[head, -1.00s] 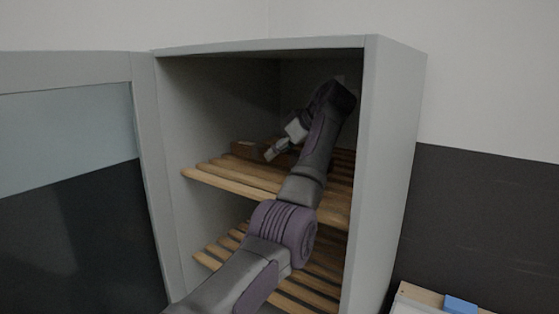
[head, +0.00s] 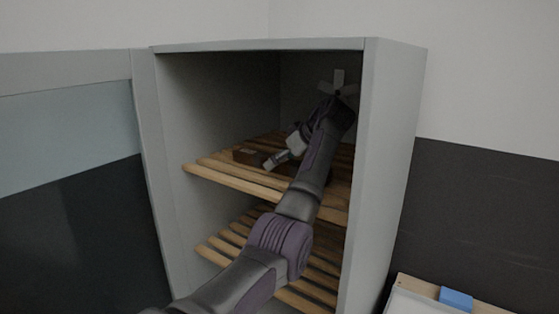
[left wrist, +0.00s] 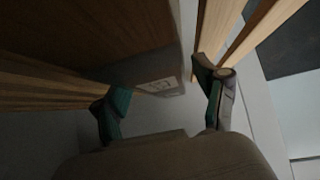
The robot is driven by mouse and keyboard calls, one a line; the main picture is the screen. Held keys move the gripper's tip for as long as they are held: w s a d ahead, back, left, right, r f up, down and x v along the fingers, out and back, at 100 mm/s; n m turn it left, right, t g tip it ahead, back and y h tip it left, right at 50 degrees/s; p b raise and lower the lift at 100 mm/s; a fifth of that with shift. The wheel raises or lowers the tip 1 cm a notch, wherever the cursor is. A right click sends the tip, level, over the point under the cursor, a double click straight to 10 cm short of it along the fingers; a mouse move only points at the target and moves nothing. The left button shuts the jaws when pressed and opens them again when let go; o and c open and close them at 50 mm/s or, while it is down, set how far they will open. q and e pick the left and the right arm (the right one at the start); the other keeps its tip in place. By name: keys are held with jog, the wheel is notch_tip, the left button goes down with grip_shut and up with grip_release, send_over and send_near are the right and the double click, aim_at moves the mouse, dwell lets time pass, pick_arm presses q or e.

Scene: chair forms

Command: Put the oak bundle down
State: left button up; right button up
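The oak bundle (head: 246,156) is a brown block with a small pale label. It appears to lie on the upper slatted shelf (head: 225,178) inside the grey cabinet, partly hidden behind my left gripper. In the left wrist view the bundle (left wrist: 95,35) fills the upper left, its labelled end near the middle. My left gripper (head: 275,161) is just right of the bundle in the head view. In the left wrist view its two fingers (left wrist: 162,85) are spread wide, with nothing clamped between them. Whether a finger still touches the bundle is unclear. My right gripper is out of view.
The grey cabinet (head: 390,130) has its right wall close beside my arm. Its glazed door (head: 65,110) stands open at the left. A lower slatted shelf (head: 225,255) lies beneath. A tray with a blue piece (head: 456,299) is at bottom right.

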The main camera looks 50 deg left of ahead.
aim_at(296, 163)
pick_arm(q)
jog(key=shift+r, duration=0.15)
jog(key=shift+d+r, duration=0.1)
jog(key=shift+d, duration=0.1)
jog(key=b+v, duration=0.2)
jog(key=v, duration=0.4)
jog(key=shift+w+d+r+b, duration=0.15)
jog(key=shift+d+b, duration=0.1)
jog(key=shift+b, duration=0.15)
jog(key=shift+d+r, duration=0.2)
jog(key=shift+r, duration=0.1)
jog(key=shift+a, duration=0.15)
jog(key=shift+f, duration=0.1)
